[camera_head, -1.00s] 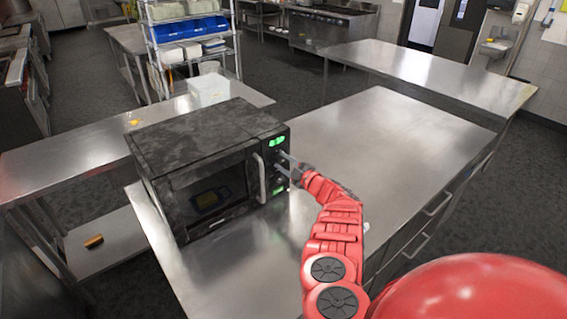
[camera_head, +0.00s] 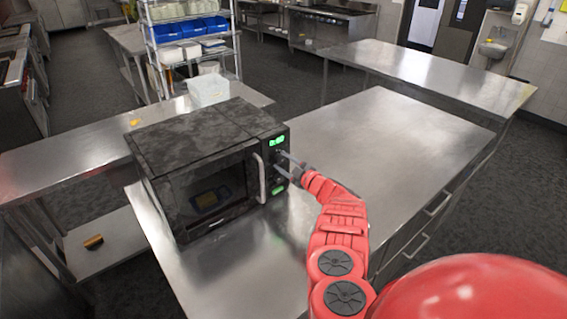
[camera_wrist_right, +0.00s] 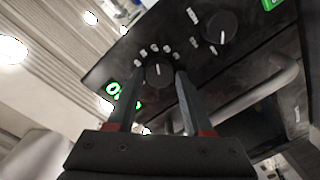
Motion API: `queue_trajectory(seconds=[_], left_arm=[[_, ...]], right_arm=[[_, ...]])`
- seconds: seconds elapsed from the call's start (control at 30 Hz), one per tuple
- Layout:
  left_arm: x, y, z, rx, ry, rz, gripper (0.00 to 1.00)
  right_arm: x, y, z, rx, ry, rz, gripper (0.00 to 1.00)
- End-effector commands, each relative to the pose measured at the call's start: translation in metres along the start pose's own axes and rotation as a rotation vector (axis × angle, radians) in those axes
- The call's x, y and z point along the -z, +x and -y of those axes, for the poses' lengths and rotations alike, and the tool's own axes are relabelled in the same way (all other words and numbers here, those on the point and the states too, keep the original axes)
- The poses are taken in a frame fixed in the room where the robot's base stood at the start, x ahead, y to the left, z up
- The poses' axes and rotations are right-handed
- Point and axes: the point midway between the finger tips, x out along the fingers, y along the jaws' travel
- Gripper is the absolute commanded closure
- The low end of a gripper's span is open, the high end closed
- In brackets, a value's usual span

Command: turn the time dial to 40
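The black microwave (camera_head: 205,160) stands on the steel table, its front to the right with a door handle and a control panel (camera_head: 277,165). In the right wrist view, one dark dial (camera_wrist_right: 159,72) with a white pointer line and white marks around it sits beside a green display (camera_wrist_right: 113,90). A second dial (camera_wrist_right: 220,27) lies farther up and right. Which is the time dial cannot be read. My right gripper (camera_head: 279,162) is at the panel. Its fingers are apart, one on each side of the dial closest to the display; contact cannot be told. My left gripper is out of view.
The microwave's handle (camera_head: 261,178) sticks out beside the panel, close to my right gripper. The steel table (camera_head: 390,140) is clear to the right of the microwave. A clear container (camera_head: 208,91) stands on the table behind.

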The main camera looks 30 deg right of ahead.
Motion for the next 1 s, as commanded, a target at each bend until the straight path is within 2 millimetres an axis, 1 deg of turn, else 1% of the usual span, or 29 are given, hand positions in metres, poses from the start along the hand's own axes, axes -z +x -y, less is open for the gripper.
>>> queue_trajectory(seconds=[0.03, 0.1, 0.4, 0.53, 0.73, 1.0], left_arm=[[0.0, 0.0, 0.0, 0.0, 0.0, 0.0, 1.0], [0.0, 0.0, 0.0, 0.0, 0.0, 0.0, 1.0], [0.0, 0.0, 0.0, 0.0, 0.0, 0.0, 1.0], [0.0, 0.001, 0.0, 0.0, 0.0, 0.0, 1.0], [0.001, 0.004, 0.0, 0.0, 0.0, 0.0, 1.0], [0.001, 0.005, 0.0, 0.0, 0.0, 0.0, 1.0]], right_arm=[[0.0, 0.0, 0.0, 0.0, 0.0, 0.0, 0.38], [0.0, 0.0, 0.0, -0.001, 0.0, -0.001, 0.28], [0.001, 0.0, -0.001, -0.001, -0.001, -0.001, 0.28], [0.001, -0.006, -0.002, -0.001, -0.003, -0.002, 0.28], [0.002, -0.03, -0.001, -0.003, 0.003, -0.001, 0.28], [0.002, -0.076, -0.002, -0.003, -0.001, -0.003, 0.28]])
